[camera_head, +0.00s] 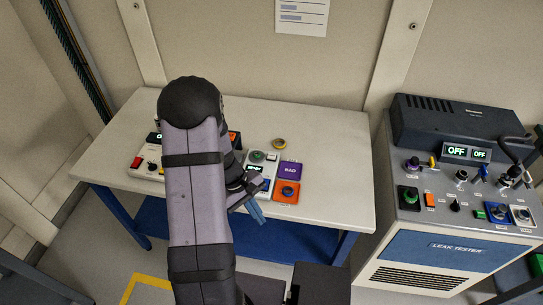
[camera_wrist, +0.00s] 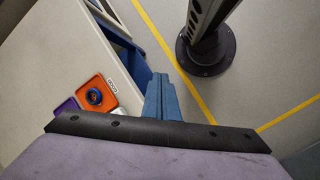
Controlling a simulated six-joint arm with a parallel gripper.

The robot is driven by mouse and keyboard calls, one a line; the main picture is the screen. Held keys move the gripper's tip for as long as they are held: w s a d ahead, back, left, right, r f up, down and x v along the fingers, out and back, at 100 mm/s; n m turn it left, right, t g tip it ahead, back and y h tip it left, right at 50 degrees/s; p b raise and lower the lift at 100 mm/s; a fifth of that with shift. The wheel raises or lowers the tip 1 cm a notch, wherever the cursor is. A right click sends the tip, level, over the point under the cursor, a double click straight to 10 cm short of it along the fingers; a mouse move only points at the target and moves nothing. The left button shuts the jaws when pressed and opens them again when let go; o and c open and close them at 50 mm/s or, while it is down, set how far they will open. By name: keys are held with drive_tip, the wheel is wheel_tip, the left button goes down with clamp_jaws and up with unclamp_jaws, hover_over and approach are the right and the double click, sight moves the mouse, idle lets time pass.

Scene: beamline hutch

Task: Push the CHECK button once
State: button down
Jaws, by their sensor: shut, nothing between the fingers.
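My gripper (camera_head: 255,213) is shut and empty, its blue fingers pointing down near the front edge of the white table (camera_head: 330,150). In the wrist view the blue fingers (camera_wrist: 160,98) are together over the floor beside the table. No label reading CHECK is legible, so I cannot tell which button it is. A light control box (camera_head: 271,156) with a green display stands on the table, partly hidden by my arm. Right of it are a purple block (camera_head: 290,170) marked BAD and an orange box (camera_head: 287,190) with a dark round top; the orange box also shows in the wrist view (camera_wrist: 85,87).
Another control unit (camera_head: 137,162) with a red button is at the table's left, partly behind my arm. A leak tester console (camera_head: 440,215) with OFF displays stands at the right. The table's right part is clear.

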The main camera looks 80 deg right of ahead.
sight(270, 158)
drive_tip(key=s+d, duration=0.1)
drive_tip(key=d, duration=0.1)
drive_tip(key=d+n+h, duration=0.1)
drive_tip(key=d, duration=0.2)
drive_tip(key=s+d+f+n, duration=0.1)
drive_tip(key=d, duration=0.1)
drive_tip(key=shift+s+d+g+h, duration=0.25)
drive_tip(key=shift+s+g+h, duration=0.05)
drive_tip(key=d+n, duration=0.1)
drive_tip(key=d, duration=0.1)
drive_tip(key=d+r+n+h, duration=0.1)
drive_tip(key=d, duration=0.2)
drive_tip(key=d+h, duration=0.1)
drive_tip(key=d, duration=0.1)
drive_tip(key=shift+w+d+r+n, duration=0.2)
drive_tip(key=shift+w+d+n, duration=0.1)
drive_tip(key=shift+n, duration=0.1)
drive_tip(key=w+d+r+n+h, duration=0.2)
drive_tip(key=d+r+n, duration=0.1)
drive_tip(key=d, duration=0.3)
drive_tip(key=w+d+r+n+t+h, duration=0.1)
drive_tip(key=w+d+r+n+h, duration=0.1)
drive_tip(key=d, duration=0.5)
wheel_tip(270, 158, up, 2)
drive_tip(key=n+h, duration=0.1)
drive_tip(key=n, duration=0.2)
drive_tip(key=shift+r+h, duration=0.2)
drive_tip(key=shift+h, duration=0.1)
drive_tip(key=shift+w, duration=0.1)
